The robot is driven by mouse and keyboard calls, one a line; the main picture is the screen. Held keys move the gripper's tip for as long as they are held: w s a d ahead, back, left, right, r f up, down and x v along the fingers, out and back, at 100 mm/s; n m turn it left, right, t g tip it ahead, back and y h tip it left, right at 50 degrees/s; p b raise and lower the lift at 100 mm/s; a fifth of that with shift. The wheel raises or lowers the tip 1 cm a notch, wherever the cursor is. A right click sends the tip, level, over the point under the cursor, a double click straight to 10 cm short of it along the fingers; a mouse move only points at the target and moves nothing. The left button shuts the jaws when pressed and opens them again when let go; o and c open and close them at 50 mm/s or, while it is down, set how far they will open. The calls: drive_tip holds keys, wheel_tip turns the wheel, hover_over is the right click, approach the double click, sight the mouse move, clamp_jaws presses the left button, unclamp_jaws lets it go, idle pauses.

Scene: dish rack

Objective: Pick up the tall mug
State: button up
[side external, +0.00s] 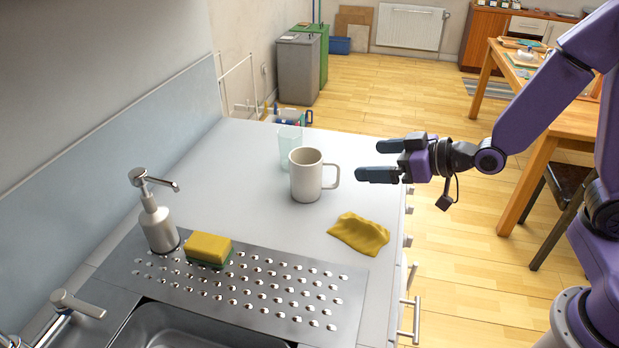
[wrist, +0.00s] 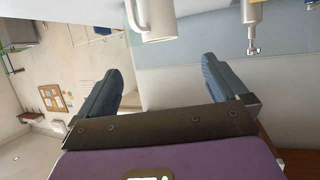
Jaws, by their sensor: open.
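The tall mug (side external: 306,175) is off-white and stands upright on the grey counter, its handle pointing right toward my gripper. My gripper (side external: 366,161) is open and empty to the right of the mug, near the counter's right edge and apart from the handle. In the wrist view, part of the mug (wrist: 155,18) shows at the top, beyond and between my two open fingers (wrist: 172,82); its far portion is cut off by the frame edge.
A clear glass (side external: 287,146) stands just behind the mug. A yellow cloth (side external: 359,233) lies on the counter in front. A sponge (side external: 208,248) and a soap dispenser (side external: 158,224) stand by the perforated drainer (side external: 250,290) and sink. The counter left of the mug is clear.

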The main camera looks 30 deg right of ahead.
sight(321, 162)
drive_tip(key=x, duration=1.2)
drive_tip(key=shift+r+x, duration=0.15)
drive_tip(key=shift+x, duration=1.2)
drive_tip(key=shift+r+x, duration=0.1)
drive_tip(key=shift+x, duration=1.2)
drive_tip(key=shift+w, duration=0.15)
drive_tip(key=c, duration=1.6)
drive_tip(key=shift+o, duration=0.2)
drive_tip(key=shift+r, duration=0.1)
